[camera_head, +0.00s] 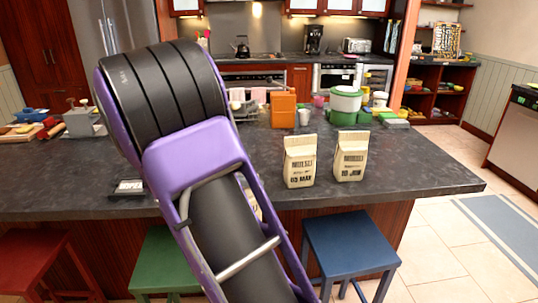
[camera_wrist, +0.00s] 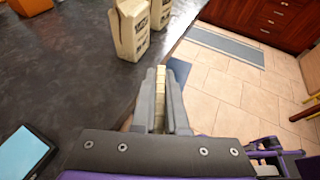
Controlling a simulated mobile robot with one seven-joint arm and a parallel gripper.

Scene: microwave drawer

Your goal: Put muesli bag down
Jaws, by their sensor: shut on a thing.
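My gripper (camera_wrist: 160,98) is shut on a thin beige thing, seen edge-on between its fingers in the wrist view; it looks like a muesli bag (camera_wrist: 161,84). It is over or just beyond the counter's edge; I cannot tell its height. In the head view my arm hides the gripper, and only a beige sliver of the held bag (camera_head: 257,210) seems to show. Two other beige paper bags stand upright side by side on the dark counter (camera_head: 425,170): one marked 03 MAY (camera_head: 300,162), one marked 10 JUN (camera_head: 350,157). They are ahead of the gripper in the wrist view.
A blue stool (camera_head: 350,243) and a green stool (camera_head: 168,262) stand below the counter's front edge. A small tablet (camera_head: 128,187) lies on the counter at left. An orange container (camera_head: 283,110) and green and white containers (camera_head: 345,104) stand behind the bags. Counter right of the bags is clear.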

